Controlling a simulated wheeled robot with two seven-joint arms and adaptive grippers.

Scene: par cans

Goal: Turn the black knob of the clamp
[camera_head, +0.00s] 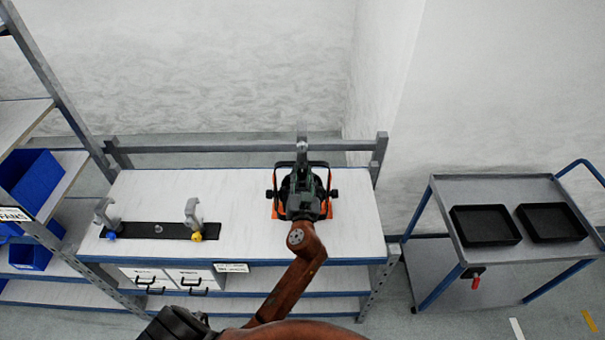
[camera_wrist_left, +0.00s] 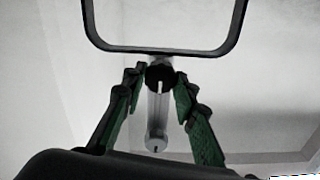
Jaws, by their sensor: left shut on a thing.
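The par can (camera_head: 328,205), black with orange parts, stands on the right half of the white workbench, mostly covered by my left gripper. A grey clamp (camera_head: 301,146) shows just beyond the gripper; it also shows in the left wrist view (camera_wrist_left: 157,125). In the left wrist view the black knob (camera_wrist_left: 160,73) sits between the green-padded fingers of my left gripper (camera_wrist_left: 159,82). The gripper is shut on the knob. In the head view my left gripper (camera_head: 301,165) reaches over the can and hides the knob. My right gripper is not in view.
A black strip (camera_head: 150,230) with two grey hook-shaped clamps (camera_head: 193,212) lies on the left of the workbench (camera_head: 235,190). Shelves with blue bins (camera_head: 35,180) stand at left. A cart (camera_head: 500,250) with two black trays (camera_head: 485,240) stands at right.

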